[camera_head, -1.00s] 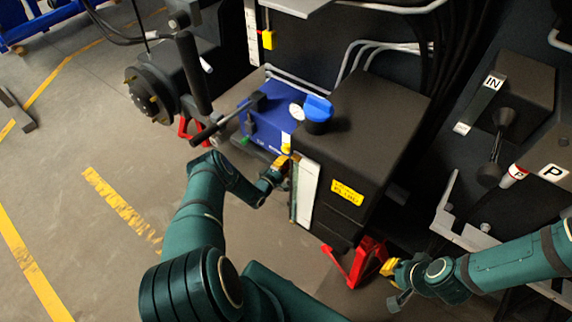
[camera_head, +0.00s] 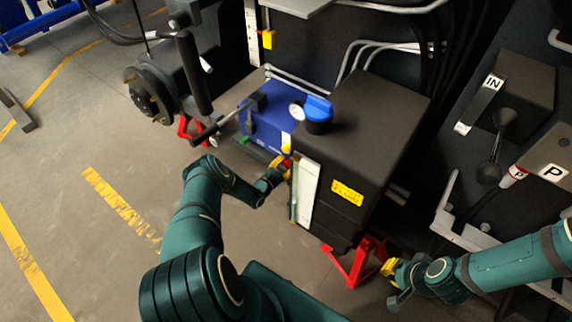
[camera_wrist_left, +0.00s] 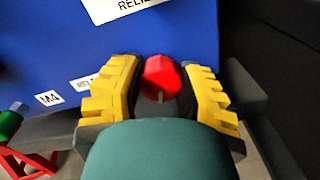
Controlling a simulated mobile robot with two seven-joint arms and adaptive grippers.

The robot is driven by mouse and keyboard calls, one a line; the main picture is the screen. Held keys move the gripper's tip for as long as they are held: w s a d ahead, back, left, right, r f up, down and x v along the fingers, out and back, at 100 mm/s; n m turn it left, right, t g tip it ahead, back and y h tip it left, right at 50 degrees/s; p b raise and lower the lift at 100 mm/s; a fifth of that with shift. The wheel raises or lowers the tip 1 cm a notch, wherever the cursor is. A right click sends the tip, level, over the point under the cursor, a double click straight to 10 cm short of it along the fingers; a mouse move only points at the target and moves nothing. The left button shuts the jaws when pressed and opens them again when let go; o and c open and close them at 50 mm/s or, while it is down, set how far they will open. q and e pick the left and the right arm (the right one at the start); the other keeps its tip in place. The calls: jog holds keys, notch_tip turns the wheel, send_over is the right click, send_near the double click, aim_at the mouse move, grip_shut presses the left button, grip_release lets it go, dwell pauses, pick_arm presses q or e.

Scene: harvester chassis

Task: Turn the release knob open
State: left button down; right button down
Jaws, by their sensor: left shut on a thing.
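A faceted red knob (camera_wrist_left: 161,78) sits on the blue unit (camera_wrist_left: 60,45), below and to the right of a white label reading "RELIE…" that is cut off by the top edge. My left gripper (camera_wrist_left: 163,88) is shut on the red knob, with a yellow ridged finger on each side of it.
A black tank with a blue cap (camera_head: 318,106) and a white gauge strip (camera_head: 307,188) stands right beside my left gripper. A green knob (camera_wrist_left: 10,124) is at the left.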

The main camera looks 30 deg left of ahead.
pick_arm(q)
jog(key=shift+w+r+n, duration=0.1)
jog(key=shift+n, duration=1.5)
jog(key=c, duration=0.5)
grip_release()
jog(key=s, duration=0.4)
jog(key=s+a, duration=0.1)
jog(key=s, duration=0.7)
jog(key=shift+a, duration=0.15)
